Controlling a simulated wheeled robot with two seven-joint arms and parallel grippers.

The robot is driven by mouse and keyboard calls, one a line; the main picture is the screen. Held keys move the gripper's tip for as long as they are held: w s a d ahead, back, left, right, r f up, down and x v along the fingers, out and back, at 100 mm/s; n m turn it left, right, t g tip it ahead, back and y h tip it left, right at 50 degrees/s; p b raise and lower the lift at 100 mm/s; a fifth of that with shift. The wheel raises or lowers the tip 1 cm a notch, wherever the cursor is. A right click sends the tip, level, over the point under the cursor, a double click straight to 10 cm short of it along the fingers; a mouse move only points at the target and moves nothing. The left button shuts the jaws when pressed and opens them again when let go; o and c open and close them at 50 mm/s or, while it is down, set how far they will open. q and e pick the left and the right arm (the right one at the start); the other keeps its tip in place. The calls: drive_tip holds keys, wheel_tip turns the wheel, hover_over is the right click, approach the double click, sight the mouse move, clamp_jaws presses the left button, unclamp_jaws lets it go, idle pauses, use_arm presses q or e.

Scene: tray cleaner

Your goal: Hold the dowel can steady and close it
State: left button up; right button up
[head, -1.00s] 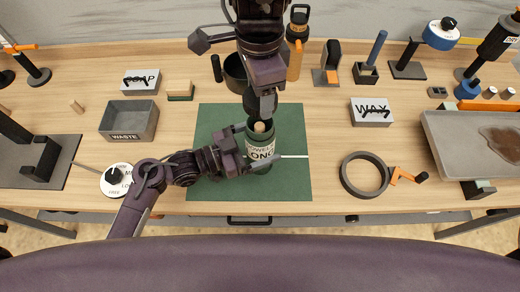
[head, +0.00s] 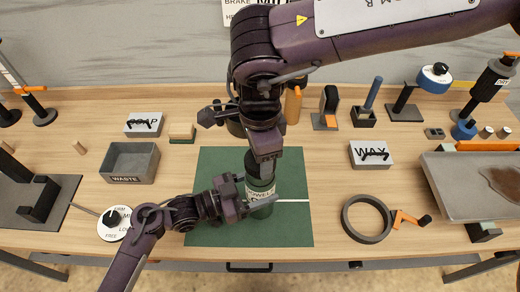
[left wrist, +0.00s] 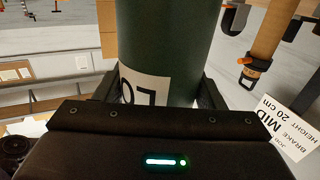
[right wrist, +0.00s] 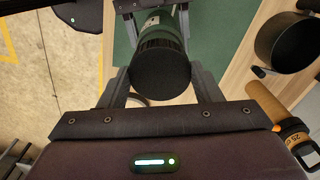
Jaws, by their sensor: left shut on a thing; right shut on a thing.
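The dowel can (head: 287,186) is a dark green cylinder with a white label, standing upright on the green mat (head: 216,168). It also shows in the left wrist view (left wrist: 168,45). My left gripper (head: 258,197) is shut around the can's body, low down, from the front left. My right gripper (head: 260,168) points down over the can's top. In the right wrist view, a round black lid (right wrist: 160,76) with a ribbed edge sits between its fingers, directly over the can. The lid looks in line with the can; whether it is fully seated I cannot tell. The can's opening is hidden.
Dark cups and an orange-banded cylinder stand behind.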

drive_tip(key=shift+f, duration=0.15)
idle(0.4)
drive_tip(key=shift+f, duration=0.75)
drive_tip(key=shift+f, duration=0.6)
